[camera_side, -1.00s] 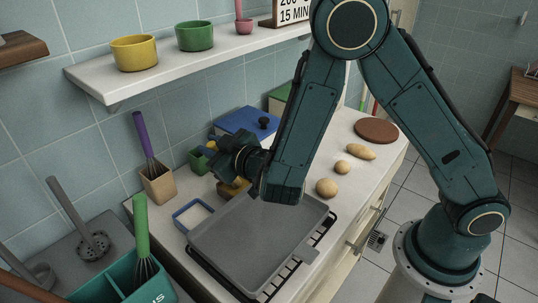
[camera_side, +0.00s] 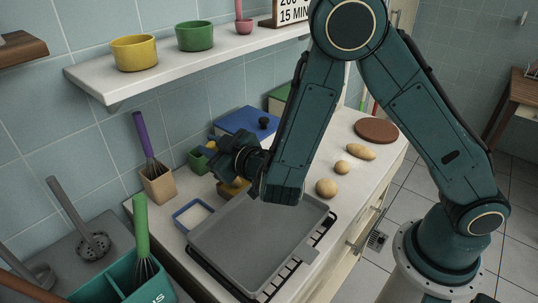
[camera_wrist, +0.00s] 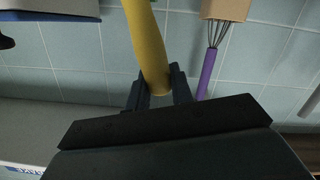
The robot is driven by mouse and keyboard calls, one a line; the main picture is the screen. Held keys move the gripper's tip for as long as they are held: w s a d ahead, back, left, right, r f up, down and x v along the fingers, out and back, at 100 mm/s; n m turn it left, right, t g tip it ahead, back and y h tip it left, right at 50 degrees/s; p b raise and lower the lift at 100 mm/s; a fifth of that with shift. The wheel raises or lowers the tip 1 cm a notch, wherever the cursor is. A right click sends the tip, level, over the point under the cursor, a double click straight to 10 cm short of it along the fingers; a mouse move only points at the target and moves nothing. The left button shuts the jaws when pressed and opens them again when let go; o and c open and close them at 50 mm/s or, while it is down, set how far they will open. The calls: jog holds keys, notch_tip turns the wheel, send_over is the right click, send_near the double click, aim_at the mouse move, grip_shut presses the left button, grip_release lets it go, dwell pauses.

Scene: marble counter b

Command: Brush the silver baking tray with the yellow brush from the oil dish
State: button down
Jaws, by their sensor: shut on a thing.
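My gripper (camera_side: 222,162) is shut on the handle of the yellow brush, above the counter behind the tray. In the wrist view the yellow brush (camera_wrist: 147,42) runs from between the fingers (camera_wrist: 158,92) to the top edge; its bristles are out of frame. In the side view the gripper mostly hides the brush. The silver baking tray (camera_side: 250,245) lies flat and empty in front of the gripper. A blue-rimmed dish with a pale inside (camera_side: 179,216) sits left of the tray; I cannot tell if it holds oil.
A wooden holder (camera_side: 158,187) with a purple-handled whisk stands at left, near a green container (camera_side: 198,161). A teal utensil box (camera_side: 115,285) is at front left. A dark rack (camera_side: 283,277) lies under the tray. Potatoes (camera_side: 326,188) lie on the right. A shelf (camera_side: 180,70) overhangs the back.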

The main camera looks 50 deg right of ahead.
jog(key=shift+r, duration=3.45)
jog(key=s+d+f+m+h, duration=0.1)
jog(key=d+f+h, duration=0.1)
jog(key=d, duration=0.4)
jog(key=s+d+f+m+h, duration=0.1)
jog(key=d+f+m+h, duration=0.1)
jog(key=d, duration=0.5)
jog(key=shift+s+d+f+g, duration=0.15)
jog(key=shift+s+f+g, duration=0.15)
jog(key=shift+f, duration=0.15)
